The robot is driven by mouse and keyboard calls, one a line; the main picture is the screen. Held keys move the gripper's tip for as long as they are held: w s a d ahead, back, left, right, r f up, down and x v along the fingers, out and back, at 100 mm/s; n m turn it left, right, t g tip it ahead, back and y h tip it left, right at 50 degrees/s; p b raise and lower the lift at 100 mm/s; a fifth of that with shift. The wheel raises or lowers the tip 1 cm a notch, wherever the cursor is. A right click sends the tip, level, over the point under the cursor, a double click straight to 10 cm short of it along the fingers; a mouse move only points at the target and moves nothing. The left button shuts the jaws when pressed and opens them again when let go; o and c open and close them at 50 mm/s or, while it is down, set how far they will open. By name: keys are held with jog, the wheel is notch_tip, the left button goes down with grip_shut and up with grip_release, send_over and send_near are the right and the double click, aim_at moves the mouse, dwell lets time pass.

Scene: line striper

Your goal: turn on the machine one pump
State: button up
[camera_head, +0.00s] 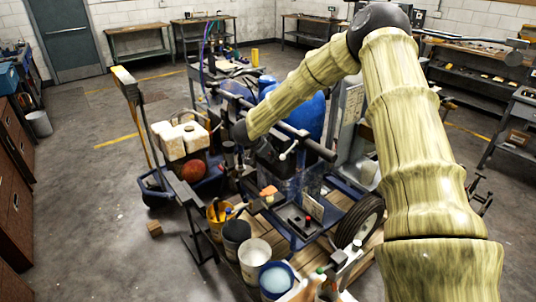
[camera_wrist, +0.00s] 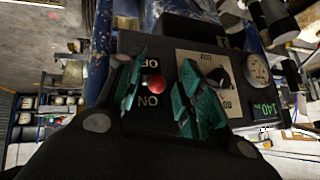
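The line striper (camera_head: 300,190) is a blue-framed cart with a wheel and several buckets, in the middle of the head view. In the wrist view a dark control panel (camera_wrist: 140,45) has a red ball-tipped switch (camera_wrist: 154,85) between the words OFF and ON. My gripper (camera_wrist: 160,93) is open, with its teal fingers on either side of the red switch tip. Small gaps seem to show beside the tip; contact cannot be told. In the head view my arm reaches down to the machine, and my gripper cannot be made out clearly. No pump number is readable.
Beside the switch, the panel bears a black knob (camera_wrist: 218,75), a round gauge (camera_wrist: 257,70) and a green 140 readout (camera_wrist: 264,110). A black wheel (camera_head: 360,220) and a white bucket (camera_head: 255,255) stand near the front. Open floor (camera_head: 90,200) lies left.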

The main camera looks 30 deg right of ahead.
jog(key=shift+s, duration=0.1)
jog(key=shift+r, duration=0.1)
jog(key=v, duration=1.1)
jog(key=shift+a+r, duration=0.25)
jog(key=shift+r, duration=0.05)
jog(key=shift+s, duration=0.1)
